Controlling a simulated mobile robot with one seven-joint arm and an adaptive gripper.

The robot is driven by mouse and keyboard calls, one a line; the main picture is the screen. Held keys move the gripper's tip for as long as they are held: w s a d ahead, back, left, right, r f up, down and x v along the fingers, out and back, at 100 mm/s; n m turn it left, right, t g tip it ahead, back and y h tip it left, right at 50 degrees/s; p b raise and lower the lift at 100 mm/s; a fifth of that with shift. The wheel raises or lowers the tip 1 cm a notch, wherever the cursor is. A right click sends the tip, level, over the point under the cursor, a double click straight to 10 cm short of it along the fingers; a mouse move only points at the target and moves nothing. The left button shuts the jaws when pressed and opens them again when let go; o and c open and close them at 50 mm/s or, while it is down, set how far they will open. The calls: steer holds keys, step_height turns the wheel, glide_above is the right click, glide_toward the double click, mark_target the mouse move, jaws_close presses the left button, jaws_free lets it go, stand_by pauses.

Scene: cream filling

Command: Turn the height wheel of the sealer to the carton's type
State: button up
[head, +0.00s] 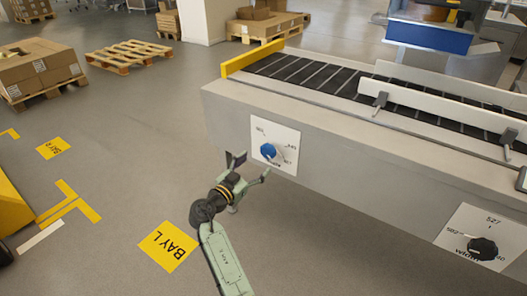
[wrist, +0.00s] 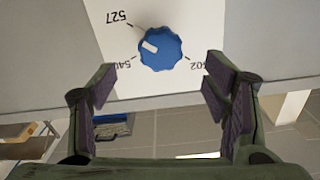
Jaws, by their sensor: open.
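The blue wheel (head: 268,151) sits on a white plate (head: 287,138) on the side of the sealer (head: 350,165). In the wrist view the blue wheel (wrist: 160,49) appears upside down, among the marks 527, 540 and 502. Its white pointer lies on the left, between 527 and 540. My gripper (head: 251,168) is open and empty in front of the plate. In the wrist view my gripper (wrist: 160,92) has its fingers spread wider than the wheel and apart from it. I cannot tell which carton is meant or its type.
A black wheel (head: 483,248) on a second plate is at the lower right. The conveyor (head: 300,70) has a yellow end bar and pale guide rails. Cartons (head: 38,65) stand on a pallet at the left. The floor before the sealer is largely clear.

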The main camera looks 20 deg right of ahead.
mark_target(266, 154)
steer(key=p+x, duration=0.1)
steer(key=x, duration=0.7)
steer(key=shift+w+d, duration=0.25)
steer(key=shift+d, duration=0.05)
steer(key=shift+c, duration=0.4)
steer(key=c, duration=1.1)
